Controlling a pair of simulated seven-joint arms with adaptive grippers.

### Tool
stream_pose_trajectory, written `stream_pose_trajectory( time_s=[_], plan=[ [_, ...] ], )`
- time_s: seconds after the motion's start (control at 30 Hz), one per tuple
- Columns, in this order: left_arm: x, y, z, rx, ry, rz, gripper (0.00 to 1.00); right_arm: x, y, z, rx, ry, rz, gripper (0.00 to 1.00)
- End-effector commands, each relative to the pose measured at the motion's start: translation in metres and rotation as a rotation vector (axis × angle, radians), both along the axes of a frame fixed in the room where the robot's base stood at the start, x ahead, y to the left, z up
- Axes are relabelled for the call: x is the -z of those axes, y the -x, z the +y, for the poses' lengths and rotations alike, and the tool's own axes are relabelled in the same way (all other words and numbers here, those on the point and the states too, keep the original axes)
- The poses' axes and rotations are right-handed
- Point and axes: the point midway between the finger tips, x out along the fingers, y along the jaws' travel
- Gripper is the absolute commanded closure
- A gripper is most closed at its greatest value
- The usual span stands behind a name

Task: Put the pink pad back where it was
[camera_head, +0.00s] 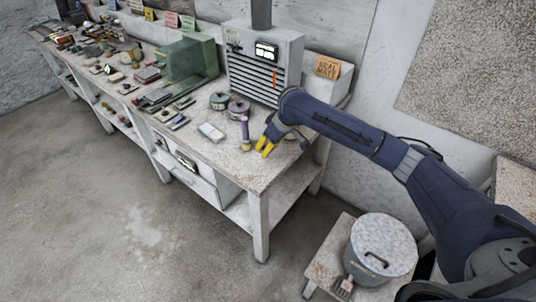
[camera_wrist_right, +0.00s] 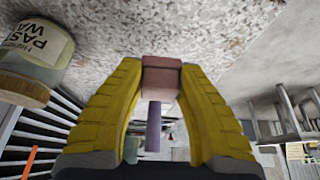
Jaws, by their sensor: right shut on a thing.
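My right gripper (camera_head: 266,147) is over the near right end of the white workbench (camera_head: 225,155), its yellow fingers pointing down and left. In the right wrist view the fingers (camera_wrist_right: 160,85) are shut on a pink block (camera_wrist_right: 161,76), which looks like the pink pad. It shows between the fingertips, against a speckled pale surface; I cannot tell whether it touches that surface. In the head view the fingers hide the pad. A purple upright piece (camera_wrist_right: 153,125) shows behind it in the wrist view. My left gripper is not in view.
A purple-handled tool (camera_head: 244,128), round tins (camera_head: 220,100) and a pale flat box (camera_head: 211,131) are left of my gripper. A grey vented cabinet (camera_head: 265,65) stands behind. A labelled wax jar (camera_wrist_right: 35,55) is close in the wrist view. A lidded bucket (camera_head: 380,245) stands at lower right.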

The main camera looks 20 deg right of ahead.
Motion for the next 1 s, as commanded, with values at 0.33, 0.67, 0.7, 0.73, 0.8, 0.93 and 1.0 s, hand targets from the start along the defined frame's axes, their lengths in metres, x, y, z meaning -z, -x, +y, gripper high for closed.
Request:
stream_pose_trajectory(
  time_s=[0.33,0.67,0.7,0.73,0.8,0.93,1.0],
  plan=[
    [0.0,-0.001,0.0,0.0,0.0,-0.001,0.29,0.031,0.001,0.0,0.001,0.0,0.003,1.0],
    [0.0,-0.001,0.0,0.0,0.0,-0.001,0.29,0.043,0.0,0.0,0.0,0.0,-0.001,1.0],
    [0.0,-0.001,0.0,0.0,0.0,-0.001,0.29,0.043,0.0,0.0,0.0,0.001,-0.001,1.0],
    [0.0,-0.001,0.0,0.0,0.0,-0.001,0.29,0.043,0.0,0.0,0.0,0.001,-0.001,1.0],
    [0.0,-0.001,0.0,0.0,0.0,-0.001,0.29,0.044,0.0,0.0,0.0,0.0,0.0,1.0],
    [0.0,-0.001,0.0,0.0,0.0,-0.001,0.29,0.046,0.0,0.0,0.0,0.0,0.0,0.6],
    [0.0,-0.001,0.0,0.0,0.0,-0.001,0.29,0.046,0.0,0.0,0.0,0.0,0.0,0.52]
  ],
)
